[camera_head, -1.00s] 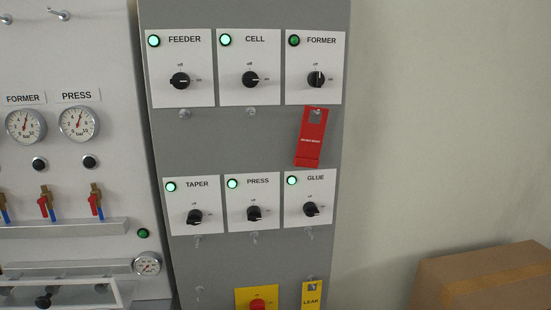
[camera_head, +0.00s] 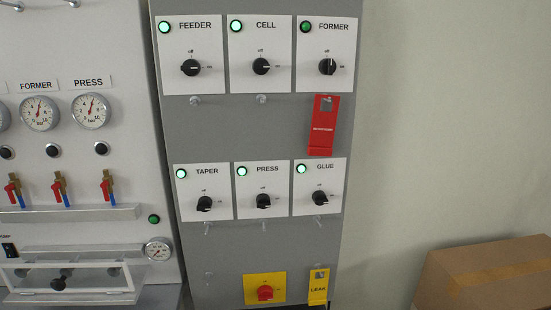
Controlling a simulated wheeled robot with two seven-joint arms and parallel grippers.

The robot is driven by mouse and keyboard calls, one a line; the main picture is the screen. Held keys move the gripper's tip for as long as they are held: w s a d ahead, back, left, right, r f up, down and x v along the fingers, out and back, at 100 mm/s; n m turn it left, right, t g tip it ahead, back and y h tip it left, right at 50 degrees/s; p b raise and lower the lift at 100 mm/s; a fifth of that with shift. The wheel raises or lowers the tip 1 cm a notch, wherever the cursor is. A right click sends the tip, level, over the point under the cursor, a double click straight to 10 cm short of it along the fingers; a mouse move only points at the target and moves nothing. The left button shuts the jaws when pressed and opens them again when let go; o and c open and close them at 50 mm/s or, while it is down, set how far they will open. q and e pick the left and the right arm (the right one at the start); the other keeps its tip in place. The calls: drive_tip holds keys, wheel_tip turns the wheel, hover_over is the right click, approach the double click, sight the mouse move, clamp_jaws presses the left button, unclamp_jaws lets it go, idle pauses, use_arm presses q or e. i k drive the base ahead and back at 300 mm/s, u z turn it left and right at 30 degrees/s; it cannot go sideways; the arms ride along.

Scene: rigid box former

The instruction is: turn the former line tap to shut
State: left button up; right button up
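The former line tap (camera_head: 60,190), with a red handle, brass body and blue part, stands below the round gauge (camera_head: 39,112) labelled FORMER on the white panel at left. Its handle looks roughly upright and slightly tilted; its exact setting is too small to tell. A similar tap (camera_head: 106,188) stands to its right under the PRESS gauge (camera_head: 90,110), and another (camera_head: 14,191) to its left. Neither of my grippers is in view.
A grey panel (camera_head: 240,130) carries several rotary switches. A red tag (camera_head: 323,125) hangs under the FORMER switch (camera_head: 327,67), whose lamp is dark. A yellow tag (camera_head: 318,288) hangs lower. A ledge (camera_head: 75,214) runs under the taps. A cardboard box (camera_head: 490,276) sits lower right.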

sight(55, 187)
drive_tip(key=u, duration=1.3)
